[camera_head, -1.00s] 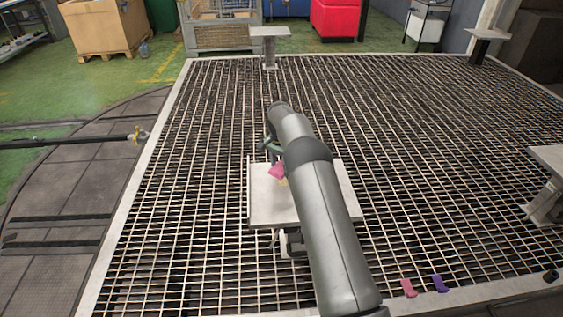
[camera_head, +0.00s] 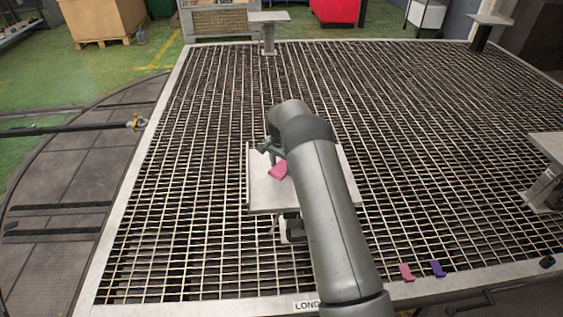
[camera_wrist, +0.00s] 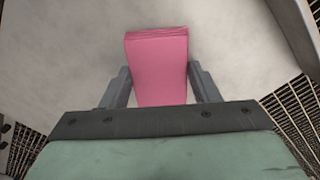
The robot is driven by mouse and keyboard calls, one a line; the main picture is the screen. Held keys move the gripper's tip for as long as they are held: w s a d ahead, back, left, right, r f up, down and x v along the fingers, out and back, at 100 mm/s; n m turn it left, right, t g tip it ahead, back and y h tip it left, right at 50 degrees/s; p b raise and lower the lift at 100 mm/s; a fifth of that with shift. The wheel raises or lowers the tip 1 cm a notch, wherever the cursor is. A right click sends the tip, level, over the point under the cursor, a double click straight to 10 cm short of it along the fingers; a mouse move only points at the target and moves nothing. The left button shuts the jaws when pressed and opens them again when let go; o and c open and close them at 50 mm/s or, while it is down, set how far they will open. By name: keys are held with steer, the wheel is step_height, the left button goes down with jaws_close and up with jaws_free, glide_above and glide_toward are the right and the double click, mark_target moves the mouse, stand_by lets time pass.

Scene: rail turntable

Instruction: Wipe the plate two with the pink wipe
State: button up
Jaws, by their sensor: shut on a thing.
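A pale square plate (camera_head: 270,200) on a stand is under my arm, near the middle of the grating in the head view. I see no number on it. My gripper (camera_head: 272,153) is over its left half, shut on a pink wipe (camera_head: 279,170). In the wrist view the pink wipe (camera_wrist: 160,65) sticks out between the two grey fingers, with the plate's pale surface (camera_wrist: 75,45) behind it. The wipe is at or very close to the plate; contact cannot be told for sure. My arm hides the plate's right part.
A second pink wipe (camera_head: 406,272) and a purple wipe (camera_head: 438,268) lie at the grating's front edge. Similar plates stand at back left (camera_head: 268,17), back right (camera_head: 490,20) and right (camera_head: 548,146). The grating (camera_head: 200,200) is otherwise mostly clear.

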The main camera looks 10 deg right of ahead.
mark_target(281, 160)
steer(key=shift+w, duration=0.45)
steer(key=shift+w+d+b, duration=0.2)
steer(key=shift+w+b, duration=0.25)
steer(key=shift+w, duration=0.95)
steer(key=shift+s+r+p, duration=0.1)
steer(key=shift+r+p, duration=1.7)
steer(key=shift+r, duration=2.2)
